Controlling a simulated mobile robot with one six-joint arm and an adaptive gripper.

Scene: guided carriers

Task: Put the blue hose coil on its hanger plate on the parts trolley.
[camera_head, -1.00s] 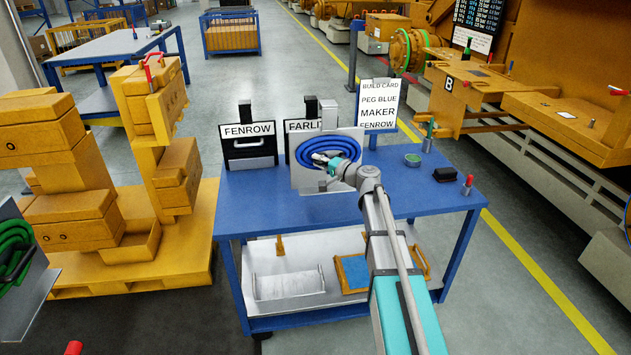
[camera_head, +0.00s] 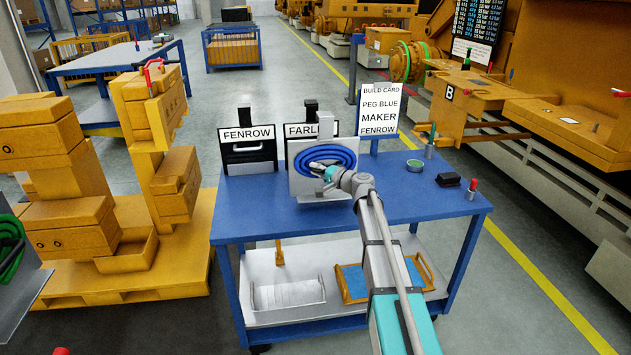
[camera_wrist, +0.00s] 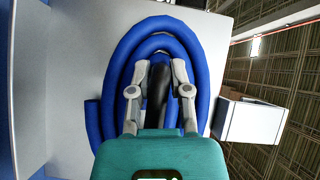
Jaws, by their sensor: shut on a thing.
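The blue hose coil (camera_head: 346,155) is upright against the front of a pale grey plate (camera_head: 305,187) above the trolley top. My gripper (camera_head: 328,174) is in front of the coil. In the wrist view, my gripper (camera_wrist: 158,85) is shut on a dark part at the coil's middle, with blue loops around it. A black holder signed FENROW (camera_head: 248,150) stands to the left on the parts trolley (camera_head: 400,185). A second sign, reading FARL and cut off, (camera_head: 305,130) is partly hidden behind the plate and coil. I cannot tell whether the plate touches the trolley.
A build card (camera_head: 379,110) reads PEG BLUE, MAKER FENROW. A green-ringed dish (camera_head: 415,164), a black block (camera_head: 448,180) and a red-topped item (camera_head: 471,188) stand at the trolley's right. A green coil (camera_head: 10,250) is at the far left. Yellow stacked parts (camera_head: 165,195) flank the trolley's left.

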